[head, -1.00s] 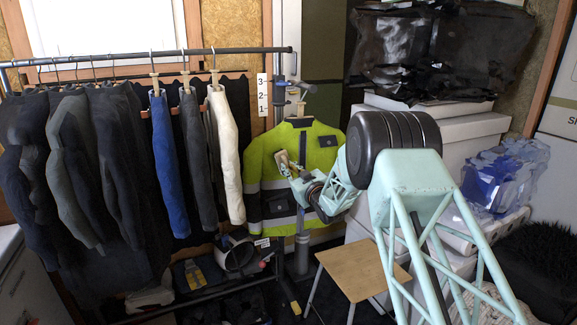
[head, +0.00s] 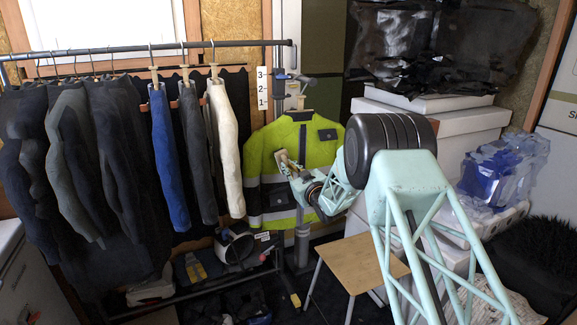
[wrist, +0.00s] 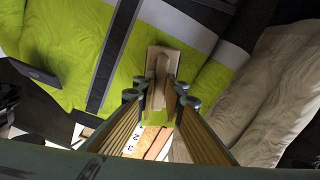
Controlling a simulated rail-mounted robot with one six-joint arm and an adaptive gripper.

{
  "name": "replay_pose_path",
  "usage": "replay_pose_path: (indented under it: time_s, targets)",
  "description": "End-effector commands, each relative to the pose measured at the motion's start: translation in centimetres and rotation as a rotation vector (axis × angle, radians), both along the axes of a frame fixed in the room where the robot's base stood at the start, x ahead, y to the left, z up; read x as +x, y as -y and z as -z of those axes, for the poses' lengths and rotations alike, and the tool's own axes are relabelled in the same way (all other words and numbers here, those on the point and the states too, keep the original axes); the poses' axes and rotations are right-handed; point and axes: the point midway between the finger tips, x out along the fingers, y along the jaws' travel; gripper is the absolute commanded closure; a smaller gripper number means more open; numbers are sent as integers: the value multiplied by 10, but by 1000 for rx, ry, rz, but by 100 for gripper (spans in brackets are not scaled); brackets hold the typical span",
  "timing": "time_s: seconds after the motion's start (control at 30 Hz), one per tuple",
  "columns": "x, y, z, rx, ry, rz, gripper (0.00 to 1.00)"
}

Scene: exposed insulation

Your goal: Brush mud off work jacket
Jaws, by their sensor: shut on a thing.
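The work jacket (head: 317,150) is yellow-green with grey reflective bands and dark panels. It hangs upright on a hanger on a stand at the right end of the rail. In the wrist view the jacket (wrist: 205,83) fills much of the upper left. My gripper (head: 295,171) is in front of the jacket's left part. In the wrist view its two fingers (wrist: 163,97) are shut on the handle of a wooden brush (wrist: 163,63). The brush lies against or very near the fabric; I cannot tell whether it touches. No mud is clearly visible on the jacket.
Dark jackets (head: 70,165) and trousers (head: 168,155) hang on the rail (head: 140,53) to the left. A small wooden stool (head: 362,268) stands below right. White boxes (head: 455,135) and blue plastic wrap (head: 500,170) are stacked at the right. Clutter lies under the rail.

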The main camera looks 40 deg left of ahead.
Motion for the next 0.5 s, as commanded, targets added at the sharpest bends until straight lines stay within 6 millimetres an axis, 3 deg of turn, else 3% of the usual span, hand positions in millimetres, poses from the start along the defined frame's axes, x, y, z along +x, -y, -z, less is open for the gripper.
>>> replay_pose_path:
  time_s: [0.5]
  targets:
    - [0, -2, 23, 0, 1, 0, 100]
